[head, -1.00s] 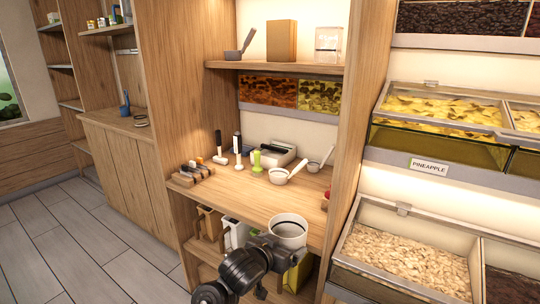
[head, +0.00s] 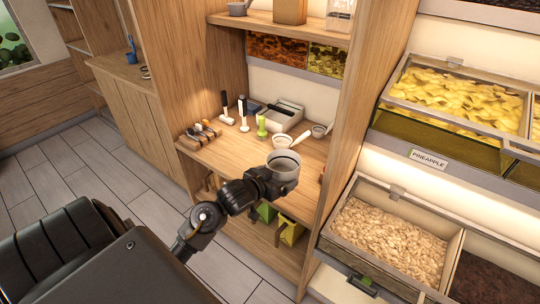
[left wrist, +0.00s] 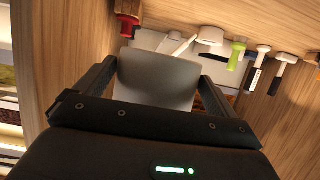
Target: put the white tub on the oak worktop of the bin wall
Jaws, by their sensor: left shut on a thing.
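The white tub (head: 284,172) is held upright by my left gripper (head: 279,178), with its open top facing up. In the left wrist view the tub (left wrist: 155,82) sits between both fingers of the gripper (left wrist: 153,78). In the head view the tub overlaps the front right part of the oak worktop (head: 225,160), just in front of the white scoops. Whether its base touches the wood is hidden by the gripper. My right gripper is not in view.
White scoops (head: 282,141), a green-handled tool (head: 261,126), black-handled tools (head: 242,115), a grey scale-like box (head: 278,116) and small blocks (head: 203,132) stand on the worktop. An upright side panel (head: 345,130) rises to the right. The worktop's front left-middle is clear.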

